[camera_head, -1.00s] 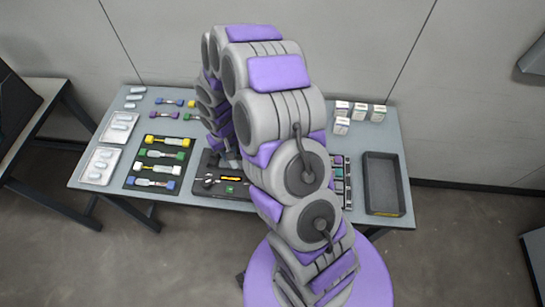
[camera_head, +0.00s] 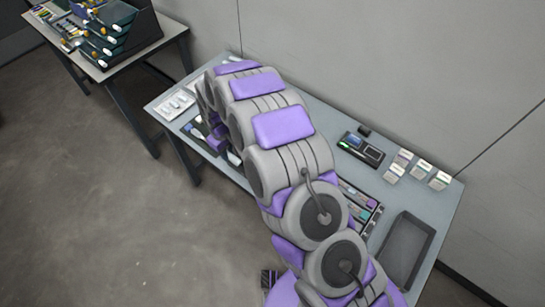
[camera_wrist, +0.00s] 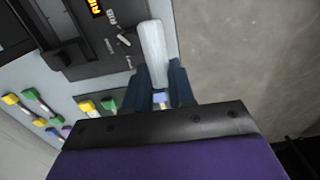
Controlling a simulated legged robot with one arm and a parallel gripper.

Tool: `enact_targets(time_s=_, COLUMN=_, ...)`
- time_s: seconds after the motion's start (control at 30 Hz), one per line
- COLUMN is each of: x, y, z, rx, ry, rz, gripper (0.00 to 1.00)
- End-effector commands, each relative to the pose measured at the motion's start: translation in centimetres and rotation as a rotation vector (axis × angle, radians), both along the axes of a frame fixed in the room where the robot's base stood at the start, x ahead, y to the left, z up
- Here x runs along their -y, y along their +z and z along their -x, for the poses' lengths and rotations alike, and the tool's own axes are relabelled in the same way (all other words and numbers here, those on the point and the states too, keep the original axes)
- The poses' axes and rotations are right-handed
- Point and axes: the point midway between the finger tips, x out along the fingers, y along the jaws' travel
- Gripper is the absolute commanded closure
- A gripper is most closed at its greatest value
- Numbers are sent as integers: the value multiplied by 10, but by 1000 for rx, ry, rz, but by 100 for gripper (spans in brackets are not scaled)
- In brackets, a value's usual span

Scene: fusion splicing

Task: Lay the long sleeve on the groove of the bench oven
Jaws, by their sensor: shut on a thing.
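In the wrist view the long sleeve (camera_wrist: 154,48), pale and whitish, is held between the dark fingers of my gripper (camera_wrist: 158,88) and sticks out past the fingertips. A small pale blue piece shows between the fingers at the sleeve's near end. A black unit (camera_wrist: 92,60) with an orange lit display, apparently the bench oven, lies left of the sleeve. I cannot make out its groove. In the head view my arm hides the oven and the sleeve.
Holders with yellow, green and blue ends (camera_wrist: 35,100) lie left of my gripper. In the head view, a small device with a screen (camera_head: 362,149), several small boxes (camera_head: 421,168) and an empty dark tray (camera_head: 408,250) stand on the bench. A second table (camera_head: 120,55) carries bins.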

Motion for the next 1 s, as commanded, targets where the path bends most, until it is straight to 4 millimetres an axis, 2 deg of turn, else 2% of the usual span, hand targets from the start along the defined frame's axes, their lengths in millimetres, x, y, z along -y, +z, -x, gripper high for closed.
enact_targets(time_s=0.07, x=-5, y=2, z=2, rx=-2, ry=23, rz=-6, gripper=100)
enact_targets(time_s=0.17, x=2, y=2, z=0, rx=-3, ry=33, rz=-11, gripper=100)
enact_targets(time_s=0.7, x=109, y=-11, z=-39, rx=-1, ry=30, rz=-4, gripper=100)
enact_targets(time_s=1.0, x=134, y=-11, z=-45, rx=-1, ry=32, rz=-7, gripper=100)
